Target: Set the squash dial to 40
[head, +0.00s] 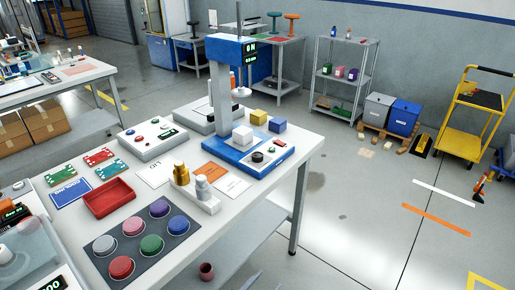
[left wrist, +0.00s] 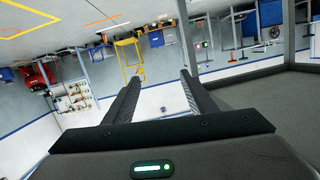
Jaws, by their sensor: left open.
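A blue press machine (head: 221,85) stands on the white table, with a tall column, an overhanging blue head and a small lit display (head: 251,47) too small to read surely. A round black dial (head: 257,156) sits on the panel of its blue base; its setting is too small to read. A white cube (head: 242,136) rests on the base. My left gripper (left wrist: 158,78) shows in the left wrist view, its two dark fingers spread apart with nothing between them. Nothing touches the dial. My right gripper is not in view.
The table (head: 309,160) also bears a grey control box (head: 148,139), a red tray (head: 108,197), a mat (head: 178,243) with several coloured discs, weights (head: 182,174) on a white block, and yellow and blue cubes (head: 278,125).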

